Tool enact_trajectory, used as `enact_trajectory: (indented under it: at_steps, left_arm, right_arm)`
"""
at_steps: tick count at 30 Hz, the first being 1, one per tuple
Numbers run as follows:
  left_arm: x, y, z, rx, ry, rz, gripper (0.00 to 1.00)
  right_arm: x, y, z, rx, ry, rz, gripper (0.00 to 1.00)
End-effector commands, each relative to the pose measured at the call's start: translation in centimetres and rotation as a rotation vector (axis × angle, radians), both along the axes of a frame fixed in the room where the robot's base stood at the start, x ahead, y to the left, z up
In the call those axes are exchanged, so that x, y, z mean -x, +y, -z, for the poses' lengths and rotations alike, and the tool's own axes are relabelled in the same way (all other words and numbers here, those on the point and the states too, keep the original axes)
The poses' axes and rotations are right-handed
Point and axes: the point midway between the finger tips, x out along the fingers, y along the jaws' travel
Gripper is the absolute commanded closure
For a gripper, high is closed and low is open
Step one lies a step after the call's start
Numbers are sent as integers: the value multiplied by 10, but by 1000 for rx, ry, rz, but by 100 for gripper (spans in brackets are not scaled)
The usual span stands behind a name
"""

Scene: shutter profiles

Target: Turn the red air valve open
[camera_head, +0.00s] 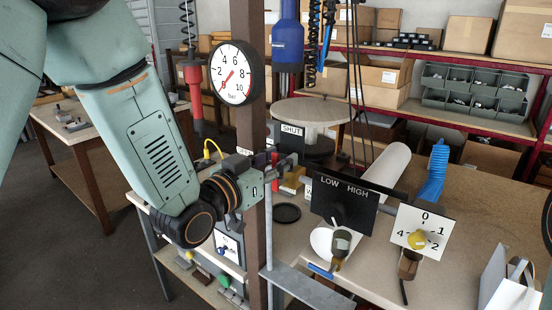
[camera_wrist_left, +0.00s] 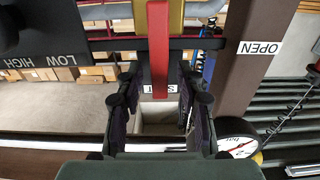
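The red air valve lever (camera_wrist_left: 158,45) runs from a yellow body (camera_wrist_left: 172,14) at the top of the left wrist view, its free end near the SHUT label (camera_wrist_left: 158,88). An OPEN label (camera_wrist_left: 260,47) is to the right, on the brown post. My left gripper (camera_wrist_left: 160,82) is open, one finger on each side of the lever, with gaps visible on both sides. In the head view the left gripper (camera_head: 288,166) is beside the post, and only a bit of red lever (camera_head: 274,159) shows behind it. My right gripper is not in view.
A pressure gauge (camera_head: 236,73) hangs on the brown post (camera_head: 247,30), its needle pointing low left near 0. A LOW/HIGH switch panel (camera_head: 343,190) and a numbered dial panel (camera_head: 420,232) stand to the right on the bench (camera_head: 470,205). A blue cylinder (camera_head: 287,38) hangs above.

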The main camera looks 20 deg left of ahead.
Motion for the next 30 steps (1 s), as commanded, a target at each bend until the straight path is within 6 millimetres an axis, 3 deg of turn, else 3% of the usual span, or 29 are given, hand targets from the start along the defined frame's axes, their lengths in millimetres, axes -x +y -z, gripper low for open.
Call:
enact_trajectory:
  at_steps: [3,16,30]
  left_arm:
    - [0,0,0,0,0,0,62]
    - [0,0,0,0,0,-1,99]
    - [0,0,0,-1,0,0,100]
  right_arm:
    - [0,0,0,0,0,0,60]
    - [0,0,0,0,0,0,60]
    - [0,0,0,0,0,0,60]
